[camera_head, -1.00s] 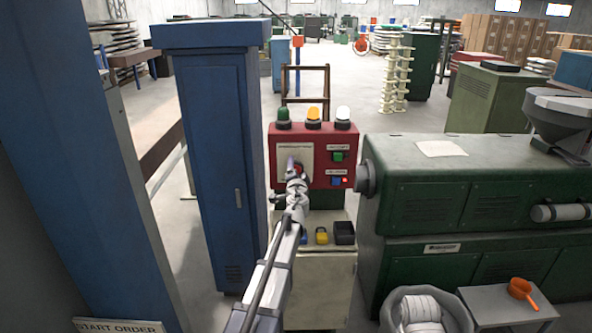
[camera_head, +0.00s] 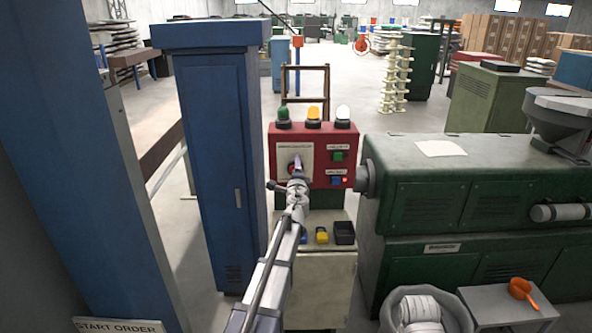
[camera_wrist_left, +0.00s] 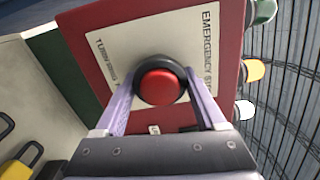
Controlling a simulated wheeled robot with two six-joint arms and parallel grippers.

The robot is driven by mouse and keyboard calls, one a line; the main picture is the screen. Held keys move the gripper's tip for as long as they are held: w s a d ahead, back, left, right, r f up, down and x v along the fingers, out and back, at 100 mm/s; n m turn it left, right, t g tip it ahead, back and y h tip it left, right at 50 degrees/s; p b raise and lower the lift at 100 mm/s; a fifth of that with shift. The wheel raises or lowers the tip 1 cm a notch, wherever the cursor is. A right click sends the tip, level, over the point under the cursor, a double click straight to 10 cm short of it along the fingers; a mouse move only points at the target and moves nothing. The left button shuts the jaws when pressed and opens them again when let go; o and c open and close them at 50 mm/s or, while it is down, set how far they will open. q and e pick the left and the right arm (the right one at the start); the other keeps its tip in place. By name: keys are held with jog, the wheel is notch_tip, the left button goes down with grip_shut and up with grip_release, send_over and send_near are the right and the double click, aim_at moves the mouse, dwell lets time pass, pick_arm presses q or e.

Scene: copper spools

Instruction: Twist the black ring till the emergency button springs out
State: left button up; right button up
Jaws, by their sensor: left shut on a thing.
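The round red emergency button (camera_wrist_left: 160,87) shows in the left wrist view, with the black ring (camera_wrist_left: 160,61) around it, on a pale labelled plate (camera_wrist_left: 138,38). The plate is on the front of a red control box (camera_head: 322,183). My left gripper (camera_wrist_left: 161,90) is shut on the black ring, one pale purple finger on each side. In the head view my left gripper (camera_head: 295,166) hides most of the ring and button. I cannot tell how far out the button stands. My right gripper is in neither view.
Green, amber and white lamps (camera_head: 313,115) top the box. A blue cabinet (camera_head: 218,180) stands close left, a green machine (camera_head: 450,190) close right.

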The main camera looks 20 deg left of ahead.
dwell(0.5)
pick_arm(q)
jog(key=o, duration=1.3)
jog(key=shift+s, duration=0.1)
jog(key=shift+v, duration=3.85)
jog(key=shift+d, duration=0.1)
